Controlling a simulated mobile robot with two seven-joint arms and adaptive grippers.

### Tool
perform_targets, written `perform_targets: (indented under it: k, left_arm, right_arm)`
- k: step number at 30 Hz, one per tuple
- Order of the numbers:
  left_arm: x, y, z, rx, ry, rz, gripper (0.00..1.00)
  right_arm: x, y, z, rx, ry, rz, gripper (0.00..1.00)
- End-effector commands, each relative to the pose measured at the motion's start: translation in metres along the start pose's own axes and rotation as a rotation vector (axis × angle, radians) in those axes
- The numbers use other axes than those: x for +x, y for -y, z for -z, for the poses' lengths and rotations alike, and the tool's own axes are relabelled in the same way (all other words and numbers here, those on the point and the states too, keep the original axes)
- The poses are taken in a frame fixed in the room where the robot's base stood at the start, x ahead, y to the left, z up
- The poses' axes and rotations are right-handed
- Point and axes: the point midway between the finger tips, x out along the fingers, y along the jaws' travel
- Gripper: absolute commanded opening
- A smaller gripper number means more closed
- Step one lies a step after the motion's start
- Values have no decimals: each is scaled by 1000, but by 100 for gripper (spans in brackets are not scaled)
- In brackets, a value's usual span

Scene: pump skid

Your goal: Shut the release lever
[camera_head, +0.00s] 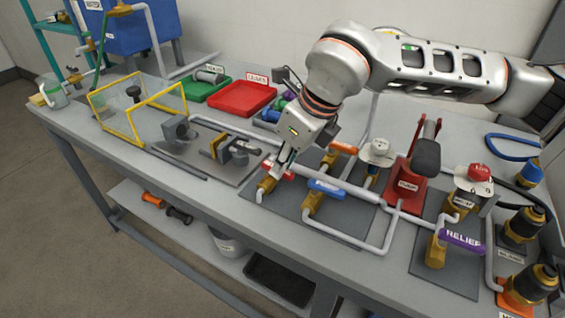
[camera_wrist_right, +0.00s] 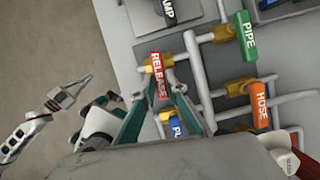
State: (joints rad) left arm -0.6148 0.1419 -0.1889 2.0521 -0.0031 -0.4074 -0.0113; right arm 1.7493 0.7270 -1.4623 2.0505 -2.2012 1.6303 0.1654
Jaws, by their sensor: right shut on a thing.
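The release lever (camera_head: 279,170) is a red handle on a brass valve at the front left of the pipework plate. In the wrist view its handle (camera_wrist_right: 158,75) shows the word RELEASE and points up and down the picture. My right gripper (camera_head: 281,163) reaches down from above and is shut on this handle. Its green fingers (camera_wrist_right: 160,92) stand on either side of the handle in the wrist view, and they hide part of the valve below. My left gripper (camera_wrist_right: 73,92) shows only in the wrist view, off to the left over the floor, too small to tell its jaws.
A blue lever (camera_head: 326,188) stands close to the right, with an orange HOSE lever (camera_wrist_right: 262,105) and a green PIPE lever (camera_wrist_right: 246,36) nearby. A red hand pump (camera_head: 407,184) and a purple RELIEF lever (camera_head: 461,242) lie farther right. A clamp plate (camera_head: 215,165) lies left.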

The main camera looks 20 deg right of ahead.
Motion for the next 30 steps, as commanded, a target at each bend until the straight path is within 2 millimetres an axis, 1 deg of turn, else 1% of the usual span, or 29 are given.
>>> perform_targets:
  k: [1,6,15,16,18,27,30]
  left_arm:
    - [-1,0,3,-1,-4,0,0]
    - [-2,-1,5,-6,-6,-3,0]
    - [-3,-2,4,-7,-4,-5,0]
    - [-3,-2,4,-7,-4,-5,0]
    - [-3,-2,3,-7,-4,-5,0]
    - [-4,-3,3,-6,-2,-6,0]
    - [-4,-3,3,-6,-2,-6,0]
  right_arm:
    - [-3,2,-2,-24,4,-9,0]
    - [-2,4,-2,-91,5,-37,0]
    - [-1,4,-2,-103,5,-40,0]
    - [-1,4,-2,-103,5,-40,16]
    - [-1,4,-2,-103,5,-40,30]
    - [-1,4,-1,-101,3,-41,30]
    - [-4,4,-1,-101,3,-40,30]
